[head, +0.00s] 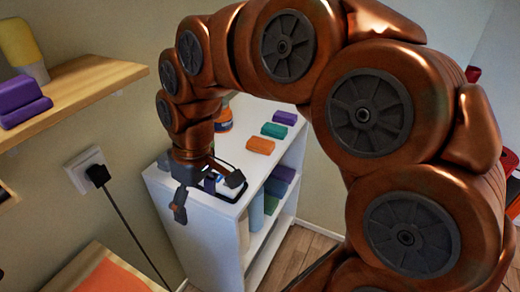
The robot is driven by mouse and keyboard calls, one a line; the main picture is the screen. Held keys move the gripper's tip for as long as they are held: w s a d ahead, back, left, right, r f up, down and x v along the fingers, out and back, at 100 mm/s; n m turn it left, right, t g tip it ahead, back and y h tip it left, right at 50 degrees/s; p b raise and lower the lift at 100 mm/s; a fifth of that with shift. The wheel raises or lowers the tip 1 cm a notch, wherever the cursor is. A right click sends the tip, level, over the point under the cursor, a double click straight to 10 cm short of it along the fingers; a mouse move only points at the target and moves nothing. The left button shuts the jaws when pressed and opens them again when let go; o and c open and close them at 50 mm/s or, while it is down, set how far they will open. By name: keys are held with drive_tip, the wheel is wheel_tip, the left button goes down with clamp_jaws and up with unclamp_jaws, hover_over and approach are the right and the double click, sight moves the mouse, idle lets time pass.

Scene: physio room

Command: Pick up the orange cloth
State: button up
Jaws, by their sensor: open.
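A folded orange cloth (260,145) lies on the top of the white shelf unit (204,212), nearest to my gripper in a row of folded cloths. My gripper (208,197) is open and points down over the near left part of the same top, to the left of the orange cloth and apart from it. A small blue and white thing (211,181) shows between or behind the fingers. I cannot tell whether they touch it.
Teal (273,130) and purple (285,117) folded cloths lie behind the orange one. An orange and blue container (224,120) stands partly hidden behind my arm. Lower shelves hold more cloths and cylinders. A wooden wall shelf (85,88) and a plugged cable (128,228) are at left.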

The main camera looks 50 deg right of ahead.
drive_tip(key=w+d+n+t+b, duration=0.1)
drive_tip(key=w+d+t+b, duration=0.1)
drive_tip(key=w+d, duration=0.75)
drive_tip(key=m+t+b, duration=0.1)
drive_tip(key=t+b, duration=0.1)
drive_tip(key=b, duration=0.2)
approach(261, 142)
drive_tip(key=shift+w+a+f, duration=0.15)
drive_tip(key=shift+a+f, duration=0.05)
drive_tip(key=shift+f, duration=0.4)
drive_tip(key=shift+w+a+f, duration=0.15)
drive_tip(key=shift+a+f, duration=0.1)
drive_tip(key=shift+f, duration=0.35)
drive_tip(key=shift+w+d+f, duration=0.1)
drive_tip(key=shift+f, duration=0.2)
drive_tip(key=shift+p+x, duration=0.3)
drive_tip(key=shift+x, duration=0.45)
drive_tip(key=x, duration=0.3)
drive_tip(key=p+x, duration=0.1)
drive_tip(key=x, duration=0.1)
drive_tip(key=shift+w+d, duration=0.15)
drive_tip(key=shift+w, duration=0.1)
drive_tip(key=shift+f, duration=0.15)
drive_tip(key=shift+f+b, duration=0.25)
drive_tip(key=shift+b, duration=0.1)
